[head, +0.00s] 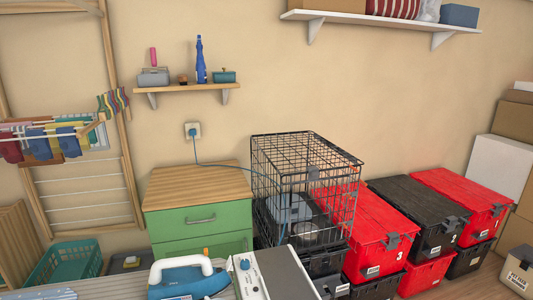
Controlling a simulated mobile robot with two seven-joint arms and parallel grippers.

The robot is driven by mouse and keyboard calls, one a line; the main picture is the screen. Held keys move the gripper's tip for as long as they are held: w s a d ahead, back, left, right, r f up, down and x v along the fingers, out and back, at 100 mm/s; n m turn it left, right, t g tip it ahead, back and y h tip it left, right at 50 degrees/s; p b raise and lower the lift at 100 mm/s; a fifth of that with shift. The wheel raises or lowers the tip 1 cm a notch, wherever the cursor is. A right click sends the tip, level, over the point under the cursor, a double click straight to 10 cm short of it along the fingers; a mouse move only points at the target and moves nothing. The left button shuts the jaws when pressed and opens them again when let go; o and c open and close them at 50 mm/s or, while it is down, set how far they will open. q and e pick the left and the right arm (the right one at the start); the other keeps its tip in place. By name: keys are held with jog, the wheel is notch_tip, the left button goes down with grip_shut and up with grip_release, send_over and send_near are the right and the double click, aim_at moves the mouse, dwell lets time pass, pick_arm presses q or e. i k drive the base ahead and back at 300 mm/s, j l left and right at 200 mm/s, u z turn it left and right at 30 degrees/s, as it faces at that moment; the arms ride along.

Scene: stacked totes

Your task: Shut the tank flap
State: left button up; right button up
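A blue iron (190,281) with a white handle sits at the bottom edge of the head view, partly cut off. A small orange piece (206,252) shows just above the iron's handle, in front of the green cabinet. I cannot tell which part is the tank flap, or whether it is open. Neither of my grippers is in view.
A green cabinet (200,222) stands behind the iron. A black wire cage (305,180) sits on dark totes at centre. Red and black totes (370,235) are stacked to the right. A blue cord runs from the wall outlet (192,130) towards the cage.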

aim_at(229, 266)
jog(key=u, duration=0.45)
jog(key=l+u, duration=0.8)
jog(key=k+l+u, duration=0.15)
jog(key=l, duration=0.25)
jog(key=k+l+u, duration=0.1)
jog(key=l, duration=0.3)
jog(key=k+l, duration=0.1)
jog(key=l, duration=0.3)
jog(key=k+l, duration=0.1)
jog(key=l, duration=0.25)
